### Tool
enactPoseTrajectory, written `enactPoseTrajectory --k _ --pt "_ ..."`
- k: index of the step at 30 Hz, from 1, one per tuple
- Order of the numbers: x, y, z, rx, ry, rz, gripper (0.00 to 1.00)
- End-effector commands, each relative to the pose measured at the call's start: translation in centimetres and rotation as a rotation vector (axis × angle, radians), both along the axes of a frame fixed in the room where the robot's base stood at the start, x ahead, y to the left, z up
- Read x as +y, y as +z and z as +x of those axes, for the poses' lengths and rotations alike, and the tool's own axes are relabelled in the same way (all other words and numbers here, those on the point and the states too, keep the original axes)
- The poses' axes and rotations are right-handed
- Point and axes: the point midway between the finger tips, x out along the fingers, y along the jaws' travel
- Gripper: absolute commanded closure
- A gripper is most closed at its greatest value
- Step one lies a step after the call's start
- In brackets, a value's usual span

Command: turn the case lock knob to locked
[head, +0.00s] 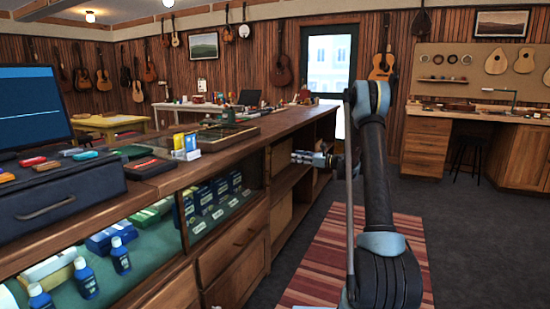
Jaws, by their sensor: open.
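My arm rises on the right of the middle, and my gripper (298,157) shows small at the end of the counter, pointing left toward the open shelves. Its jaws are open and hold nothing that I can see. The glass-fronted display case (184,222) is built into the wooden counter at the left. Blue bottles and several boxes stand behind its glass. I cannot make out a lock knob on it; the knob is too small to tell or hidden. A shallow glass-topped case (222,138) lies on the counter top, also with no knob that I can make out.
A dark blue case (62,198) and a monitor (32,105) stand on the counter at the left. Small yellow and blue boxes (186,146) stand near its middle. A striped rug (325,262) lies on the aisle floor. A workbench (470,110) and stool stand at the right.

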Motion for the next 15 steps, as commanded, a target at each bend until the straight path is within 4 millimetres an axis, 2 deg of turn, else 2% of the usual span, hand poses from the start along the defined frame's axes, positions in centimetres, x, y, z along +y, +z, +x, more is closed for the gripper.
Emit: enactPoseTrajectory --k 3,15 --pt "2.2 0.0 0.7 0.0 0.003 0.0 0.54" --pt "8.8 0.0 3.1 -0.001 0.002 -0.001 0.54"
